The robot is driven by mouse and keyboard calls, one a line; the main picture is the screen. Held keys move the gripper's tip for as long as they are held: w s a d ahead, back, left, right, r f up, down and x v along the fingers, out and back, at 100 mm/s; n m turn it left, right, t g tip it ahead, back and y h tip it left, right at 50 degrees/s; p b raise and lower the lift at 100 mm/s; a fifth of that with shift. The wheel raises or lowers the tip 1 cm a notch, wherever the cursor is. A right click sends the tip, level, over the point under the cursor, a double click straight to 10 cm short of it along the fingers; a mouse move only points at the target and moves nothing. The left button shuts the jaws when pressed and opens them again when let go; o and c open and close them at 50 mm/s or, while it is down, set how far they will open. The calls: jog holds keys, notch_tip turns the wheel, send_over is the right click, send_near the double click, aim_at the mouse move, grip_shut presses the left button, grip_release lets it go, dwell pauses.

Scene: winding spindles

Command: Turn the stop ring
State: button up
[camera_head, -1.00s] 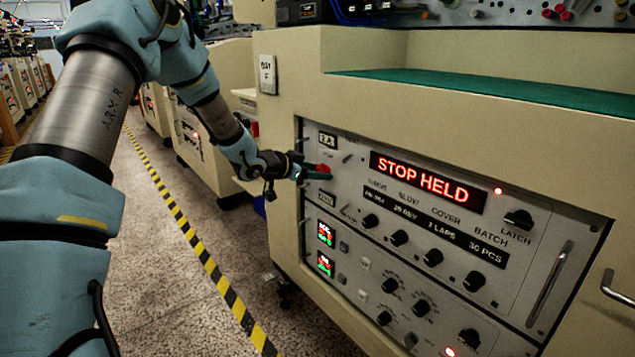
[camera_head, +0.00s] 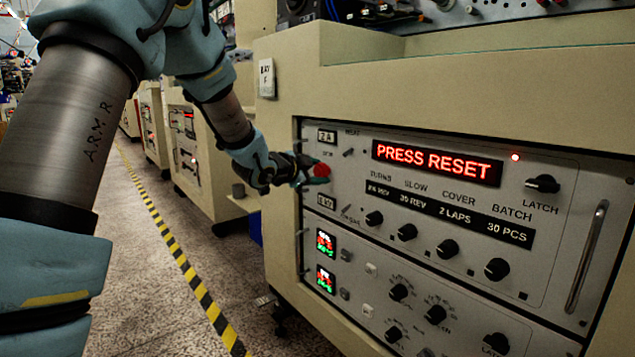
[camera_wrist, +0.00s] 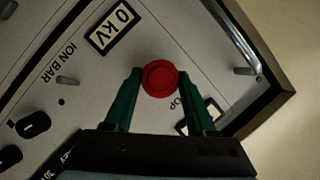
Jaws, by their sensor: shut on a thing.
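The stop ring is a round red button (camera_head: 321,171) at the upper left of the grey control panel. In the wrist view it is a red disc (camera_wrist: 160,78) with a raised rim. My gripper (camera_head: 312,172) reaches it from the left. In the wrist view the green fingers of my gripper (camera_wrist: 158,85) stand on either side of the red button and are shut on it. The red display (camera_head: 437,162) reads PRESS RESET. The button's base and part of its label are hidden by the fingers.
Several black knobs (camera_head: 448,249) line the panel's middle. A LATCH knob (camera_head: 542,184) and a vertical metal handle (camera_head: 587,256) are at its right. Small toggle levers stand near the button, one (camera_wrist: 67,80) beside the ION BAR label. Open floor with a striped line (camera_head: 190,275) lies left.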

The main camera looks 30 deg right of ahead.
dwell(0.3)
jog(key=o, duration=1.4)
jog(key=p+v, duration=0.2)
jog(key=v, duration=0.8)
jog(key=shift+s+a, duration=0.25)
jog(key=shift+a, duration=0.05)
